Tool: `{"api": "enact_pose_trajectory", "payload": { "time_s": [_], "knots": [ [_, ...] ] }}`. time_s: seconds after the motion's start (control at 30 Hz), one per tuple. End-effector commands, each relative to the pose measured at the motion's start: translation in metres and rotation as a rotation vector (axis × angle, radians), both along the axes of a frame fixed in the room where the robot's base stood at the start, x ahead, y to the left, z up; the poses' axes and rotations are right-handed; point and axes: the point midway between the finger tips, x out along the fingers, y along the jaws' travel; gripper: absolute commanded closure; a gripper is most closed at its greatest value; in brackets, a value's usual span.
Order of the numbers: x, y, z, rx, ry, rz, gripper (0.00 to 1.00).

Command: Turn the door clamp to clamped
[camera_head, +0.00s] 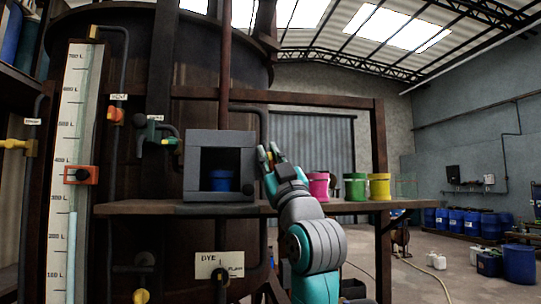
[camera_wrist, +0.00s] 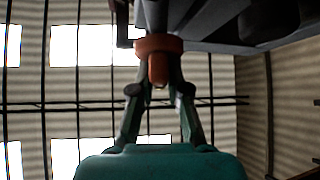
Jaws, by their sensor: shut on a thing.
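The door clamp (camera_wrist: 158,45) shows in the wrist view as an orange-red collar with a short peg pointing down toward my gripper. My gripper (camera_wrist: 159,88) has one finger on each side of the peg and is shut on it. In the head view my gripper (camera_head: 268,153) is at the right side of a grey box (camera_head: 221,138), near its upper half. The clamp is mostly hidden there by my fingers. A blue cup (camera_head: 222,181) stands inside the box, seen through its front.
The box stands on a wooden shelf (camera_head: 150,208). Pink (camera_head: 318,186), green (camera_head: 355,187) and yellow (camera_head: 379,187) pots stand on the shelf to the right of my arm. A large brown vat (camera_head: 150,60) is behind. A gauge, pipes and valves are at left.

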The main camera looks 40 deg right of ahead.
Motion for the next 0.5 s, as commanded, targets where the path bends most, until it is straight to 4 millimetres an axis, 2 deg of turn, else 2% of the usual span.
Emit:
{"api": "enact_pose_trajectory", "payload": {
  "time_s": [0.03, 0.5],
  "knots": [
    [0.0050, -0.0059, -0.0065, -0.026, 0.044, -0.007, 1.00],
    [0.0068, -0.0038, -0.0083, -0.398, 0.295, -0.009, 1.00]
  ]
}}
